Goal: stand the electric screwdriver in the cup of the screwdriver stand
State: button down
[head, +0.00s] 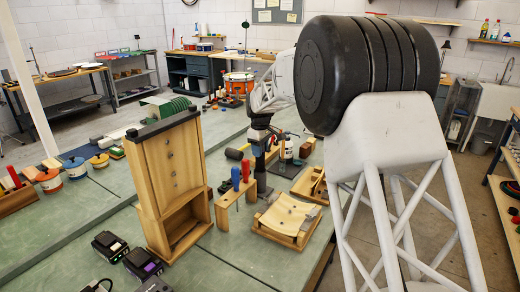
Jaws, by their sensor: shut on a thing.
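My gripper (260,150) is in the middle of the head view, small and partly lost among the things behind it. It is low over the bench, behind the wooden rack with the red and blue handles. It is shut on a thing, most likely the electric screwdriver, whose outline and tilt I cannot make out. The screwdriver stand and its cup cannot be told apart surely from the clutter around the gripper. I cannot tell whether the held thing touches anything.
A tall wooden drawer-like frame (173,165) stands left of the gripper. A rack (228,203) holds a red and a blue handle. A wooden cradle (287,221) lies in front right. Bottles (289,150) stand behind it. Black chargers (110,246) lie at front left. Bare green bench shows (235,262) at front.

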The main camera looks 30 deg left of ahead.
jog(key=c, duration=0.6)
grip_release()
jog(key=shift+r, duration=0.15)
jog(key=shift+r, duration=3.8)
